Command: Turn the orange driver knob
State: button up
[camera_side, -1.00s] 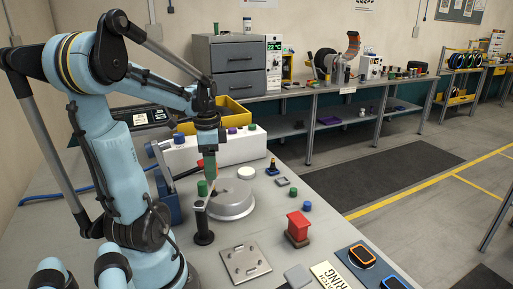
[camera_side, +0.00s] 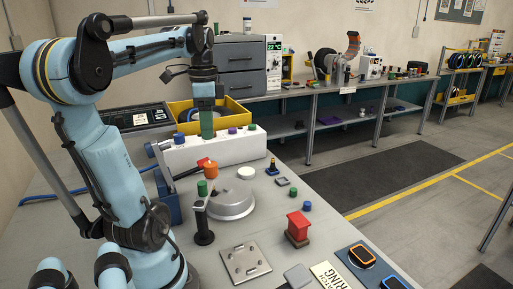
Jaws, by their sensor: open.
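The orange driver knob (camera_side: 211,170) stands upright at the back edge of the round grey metal housing (camera_side: 231,204) on the bench. A red-tipped dark lever (camera_side: 190,172) lies just left of the knob, its red end close to it. My gripper (camera_side: 207,136) hangs above the knob, pointing down, with its green fingers apart from it. It is open and holds nothing that I can see. The gap between the fingers is hard to make out from this side.
A white box with coloured knobs (camera_side: 230,150) and a yellow bin (camera_side: 240,114) are behind.

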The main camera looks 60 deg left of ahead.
aim_at(211, 164)
jog(key=shift+r, duration=0.4)
jog(key=shift+d+f+n, duration=0.1)
jog(key=shift+f+n, duration=1.9)
jog(key=shift+n, duration=1.75)
jog(key=shift+f+n, duration=2)
jog(key=shift+n, duration=1.7)
jog(key=shift+d+f+n, duration=0.1)
jog(key=shift+f+n, duration=1.9)
jog(key=shift+n, duration=1.75)
jog(key=c, duration=1.1)
jog(key=shift+o, duration=0.2)
